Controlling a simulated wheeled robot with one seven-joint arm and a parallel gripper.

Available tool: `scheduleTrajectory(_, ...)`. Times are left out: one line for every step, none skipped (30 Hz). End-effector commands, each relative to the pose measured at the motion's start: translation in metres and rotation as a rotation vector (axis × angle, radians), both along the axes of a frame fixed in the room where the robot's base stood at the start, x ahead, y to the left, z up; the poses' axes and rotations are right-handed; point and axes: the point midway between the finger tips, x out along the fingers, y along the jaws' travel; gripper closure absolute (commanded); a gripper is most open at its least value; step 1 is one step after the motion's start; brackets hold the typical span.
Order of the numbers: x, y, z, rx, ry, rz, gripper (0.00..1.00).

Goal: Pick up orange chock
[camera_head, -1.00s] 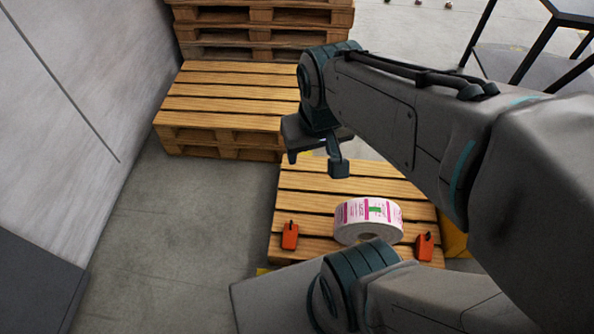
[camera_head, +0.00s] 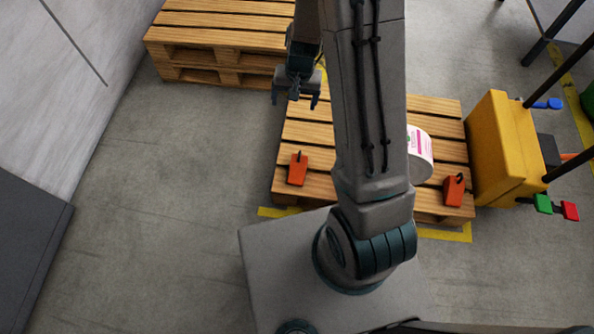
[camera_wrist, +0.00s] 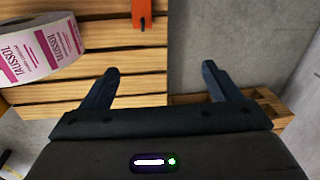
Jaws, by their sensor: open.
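Two orange chocks stand on a low wooden pallet in the head view. The left chock (camera_head: 297,170) is at the pallet's left front, and the right chock (camera_head: 453,190) is at its right front. In the wrist view one orange chock (camera_wrist: 142,12) shows at the top edge, partly cut off, near the pallet's side. My gripper (camera_head: 295,98) is above the pallet's back left corner, apart from both chocks. In the wrist view my gripper (camera_wrist: 158,72) is open and empty, one finger over the slats and one over bare floor.
A white label roll (camera_head: 420,153) with pink print lies on the pallet (camera_head: 312,133) between the chocks, partly hidden by my arm. A yellow block (camera_head: 497,145) stands right of the pallet. Another pallet (camera_head: 220,40) is behind.

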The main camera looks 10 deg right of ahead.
Motion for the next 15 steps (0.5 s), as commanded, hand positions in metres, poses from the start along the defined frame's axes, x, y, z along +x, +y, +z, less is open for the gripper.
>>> scheduleTrajectory(0.003,-0.002,-0.051,-0.01,0.02,-0.017,0.16)
scheduleTrajectory(0.005,-0.003,-0.07,-0.016,0.028,-0.029,0.16)
scheduleTrajectory(0.008,-0.005,-0.094,-0.025,0.036,-0.043,0.16)
scheduleTrajectory(0.009,-0.007,-0.11,-0.031,0.041,-0.054,0.16)
scheduleTrajectory(0.01,-0.008,-0.127,-0.038,0.046,-0.063,0.16)
scheduleTrajectory(0.011,-0.01,-0.147,-0.047,0.053,-0.074,0.16)
scheduleTrajectory(0.012,-0.011,-0.16,-0.054,0.057,-0.082,0.16)
scheduleTrajectory(0.012,-0.012,-0.172,-0.059,0.061,-0.088,0.16)
scheduleTrajectory(0.012,-0.014,-0.187,-0.067,0.065,-0.096,0.16)
scheduleTrajectory(0.012,-0.016,-0.196,-0.073,0.067,-0.101,0.16)
scheduleTrajectory(0.012,-0.017,-0.204,-0.078,0.07,-0.106,0.16)
scheduleTrajectory(0.012,-0.018,-0.212,-0.083,0.072,-0.112,0.16)
scheduleTrajectory(0.012,-0.019,-0.217,-0.086,0.073,-0.114,0.16)
scheduleTrajectory(0.012,-0.02,-0.221,-0.089,0.075,-0.117,0.16)
scheduleTrajectory(0.012,-0.02,-0.225,-0.092,0.075,-0.119,0.16)
